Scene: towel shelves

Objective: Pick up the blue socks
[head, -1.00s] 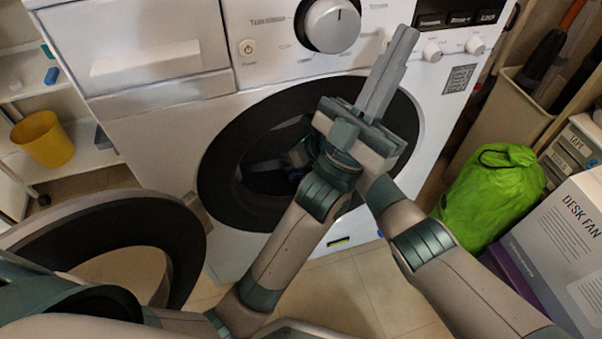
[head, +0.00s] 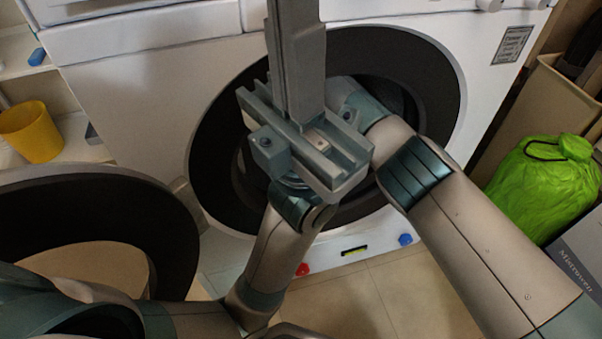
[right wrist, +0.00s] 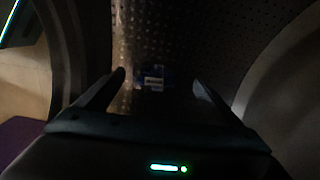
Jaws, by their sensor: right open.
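A small dark blue bundle with a pale patch, which looks like the blue socks (right wrist: 142,82), lies on the perforated drum wall in the right wrist view. My right gripper (right wrist: 159,80) is open, with one finger on each side of the bundle in the picture; I see no contact. In the head view my right arm reaches into the washing machine's round opening, and its gripper is hidden there. My left gripper (head: 296,55) is upright in front of the machine, its fingers together and empty. The socks do not show in the head view.
The washing machine (head: 140,85) has its round door (head: 40,195) swung open to the left. A yellow bin (head: 32,132) stands on a shelf at left. A green bag (head: 545,185) lies at right beside a box. The drum is dark inside.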

